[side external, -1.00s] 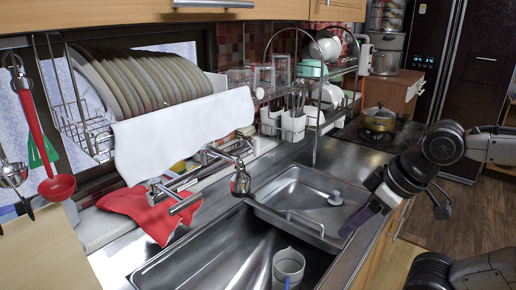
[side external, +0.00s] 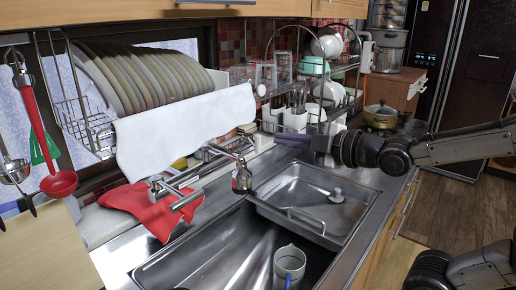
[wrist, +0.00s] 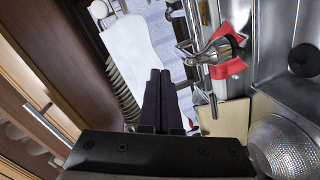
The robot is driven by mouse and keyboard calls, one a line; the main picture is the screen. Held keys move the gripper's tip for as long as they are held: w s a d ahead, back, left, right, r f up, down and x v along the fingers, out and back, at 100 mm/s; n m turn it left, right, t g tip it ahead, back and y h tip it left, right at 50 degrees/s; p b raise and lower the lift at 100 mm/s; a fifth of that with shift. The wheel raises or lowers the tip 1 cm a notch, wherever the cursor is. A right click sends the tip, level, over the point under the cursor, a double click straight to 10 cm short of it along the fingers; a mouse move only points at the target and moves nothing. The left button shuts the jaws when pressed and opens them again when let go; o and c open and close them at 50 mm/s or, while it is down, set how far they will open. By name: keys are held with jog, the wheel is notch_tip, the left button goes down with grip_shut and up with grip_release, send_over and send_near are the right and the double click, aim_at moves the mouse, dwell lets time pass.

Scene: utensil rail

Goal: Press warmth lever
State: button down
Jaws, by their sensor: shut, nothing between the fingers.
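A metal wall faucet (side external: 180,183) stands behind the sink, with several bars and a spout whose head (side external: 242,179) hangs over the basin. The faucet also shows in the wrist view (wrist: 215,50), right of my fingers. I cannot tell which of its parts is the warmth lever. My gripper (side external: 282,138) is up to the right of the faucet, above the sink's back edge, its dark fingers pointing left. In the wrist view my gripper (wrist: 159,76) has its fingers together and empty. No contact with the faucet shows.
A white cloth (side external: 185,130) hangs below a rack of plates (side external: 145,80). White utensil holders (side external: 294,120) stand close behind my gripper. A red cloth (side external: 150,208) lies left of the sink. A cup (side external: 289,262) stands in the basin (side external: 215,255).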

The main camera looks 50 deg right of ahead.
jog(key=w+d+f+n+t, duration=0.1)
jog(key=w+d+f+n, duration=0.2)
jog(key=f, duration=0.6)
jog(key=shift+w+d+n+t, duration=0.2)
jog(key=shift+w+n+t, duration=0.2)
jog(key=shift+w+n, duration=0.55)
jog(key=shift+r+y, duration=0.1)
jog(key=shift+y, duration=0.2)
jog(key=w+d, duration=0.3)
jog(key=w, duration=0.5)
jog(key=shift+w+d, duration=0.25)
jog(key=shift+d, duration=0.1)
jog(key=shift+d, duration=0.1)
